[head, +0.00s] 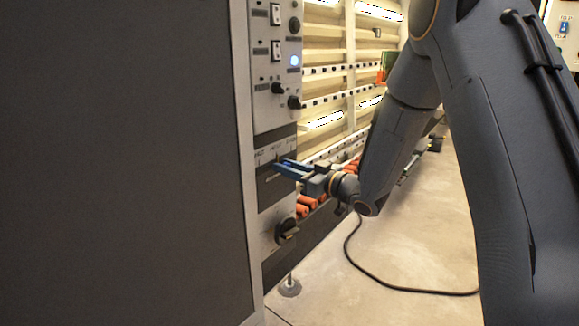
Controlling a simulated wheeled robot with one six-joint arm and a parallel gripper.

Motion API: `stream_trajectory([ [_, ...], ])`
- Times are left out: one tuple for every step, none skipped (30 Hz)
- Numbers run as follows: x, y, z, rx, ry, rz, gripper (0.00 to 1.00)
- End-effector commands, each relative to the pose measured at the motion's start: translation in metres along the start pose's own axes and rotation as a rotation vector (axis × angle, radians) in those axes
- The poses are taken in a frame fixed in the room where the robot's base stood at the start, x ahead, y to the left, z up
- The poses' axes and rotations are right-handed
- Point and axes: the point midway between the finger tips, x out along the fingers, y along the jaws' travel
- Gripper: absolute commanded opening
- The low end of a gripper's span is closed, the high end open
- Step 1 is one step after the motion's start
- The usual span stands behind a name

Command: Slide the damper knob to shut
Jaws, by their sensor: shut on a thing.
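The damper slider plate (266,156) is on the narrow front face of the grey machine, below the switch panel. Small lettering runs along its top, too small to read. My gripper (280,167) reaches in from the right, its blue fingers touching or nearly touching the slot area. The fingers are shut on the damper knob, which they hide almost wholly. The knob's exact place along its slot cannot be told from this view.
Above are rocker switches (275,48), black knobs and a lit blue button (295,60). Below is a black rotary knob (287,231). Orange rolls (304,207) lie behind my gripper. A black cable (385,287) crosses the open floor at the right.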

Motion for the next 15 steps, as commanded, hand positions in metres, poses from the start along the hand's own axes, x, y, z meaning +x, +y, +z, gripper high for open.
stream_trajectory([
  [0.001,-0.014,0.000,0.002,-0.002,-0.006,0.00],
  [0.001,-0.021,0.000,0.003,-0.003,-0.006,0.00],
  [0.001,-0.032,0.000,0.003,-0.003,-0.007,0.00],
  [0.001,-0.039,0.000,0.002,-0.003,-0.007,0.00],
  [0.001,-0.045,0.000,0.003,-0.003,-0.006,0.00],
  [0.001,-0.054,0.000,0.002,-0.003,-0.007,0.00],
  [0.001,-0.060,0.000,0.002,-0.002,-0.007,0.00],
  [0.001,-0.064,0.000,0.002,-0.002,-0.006,0.00],
  [0.000,-0.069,0.000,0.001,-0.001,-0.006,0.00],
  [0.000,-0.072,0.000,0.001,-0.001,-0.005,0.00],
  [0.000,-0.074,0.000,0.000,-0.001,-0.005,0.00],
  [0.000,-0.076,0.000,0.000,-0.001,-0.004,0.00],
  [0.000,-0.076,0.000,0.000,-0.001,-0.004,0.00],
  [0.000,-0.077,0.000,-0.001,-0.001,-0.005,0.00],
  [0.000,-0.077,0.000,-0.001,-0.001,-0.005,0.00],
])
